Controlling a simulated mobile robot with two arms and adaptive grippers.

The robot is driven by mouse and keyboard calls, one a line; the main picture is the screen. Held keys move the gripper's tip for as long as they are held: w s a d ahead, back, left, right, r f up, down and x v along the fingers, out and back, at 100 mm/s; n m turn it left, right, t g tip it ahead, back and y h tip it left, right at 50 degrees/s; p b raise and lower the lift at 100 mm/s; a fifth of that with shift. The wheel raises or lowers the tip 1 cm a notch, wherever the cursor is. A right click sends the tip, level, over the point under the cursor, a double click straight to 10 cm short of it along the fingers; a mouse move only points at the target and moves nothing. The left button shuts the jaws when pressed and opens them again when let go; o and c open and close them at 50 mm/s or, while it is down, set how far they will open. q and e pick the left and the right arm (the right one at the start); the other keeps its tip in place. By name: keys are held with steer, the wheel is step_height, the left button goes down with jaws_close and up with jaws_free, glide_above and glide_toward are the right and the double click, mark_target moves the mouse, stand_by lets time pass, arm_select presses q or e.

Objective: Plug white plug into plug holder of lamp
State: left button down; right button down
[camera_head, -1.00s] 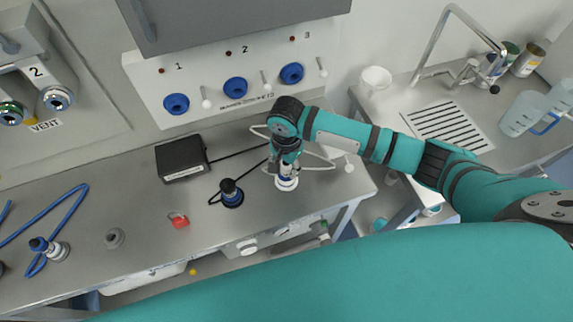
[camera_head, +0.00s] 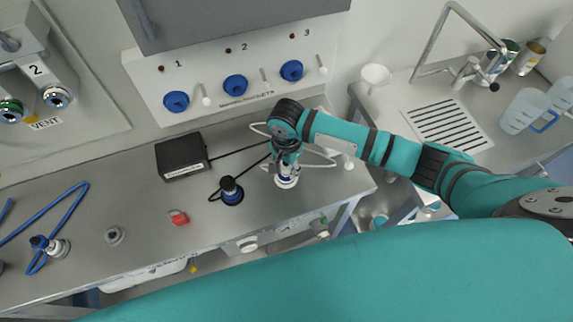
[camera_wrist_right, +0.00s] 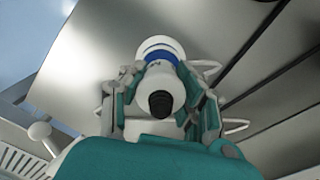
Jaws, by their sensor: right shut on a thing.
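My right gripper (camera_head: 287,166) points down over the bench near its right end and is shut on a white plug (camera_head: 286,182) with a blue band. In the right wrist view the white plug (camera_wrist_right: 158,88) sits between the fingers of my right gripper (camera_wrist_right: 162,95), its black cable end facing the camera and its blue band beyond. Whether its lower end touches the bench or a socket is hidden. A dark connector (camera_head: 231,191) with a black cable stands just left of the gripper. I cannot tell which part is the lamp's plug holder. My left gripper is out of view.
A black box (camera_head: 182,157) with cables lies behind left. A red block (camera_head: 179,218), a grey round fitting (camera_head: 114,236) and a blue-and-white connector with blue hose (camera_head: 50,247) stand left. A wall panel (camera_head: 235,86) with blue knobs rises behind; a sink area lies right.

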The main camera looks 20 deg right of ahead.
steer(key=c, duration=0.9)
jaws_free()
step_height(320, 180, up, 12)
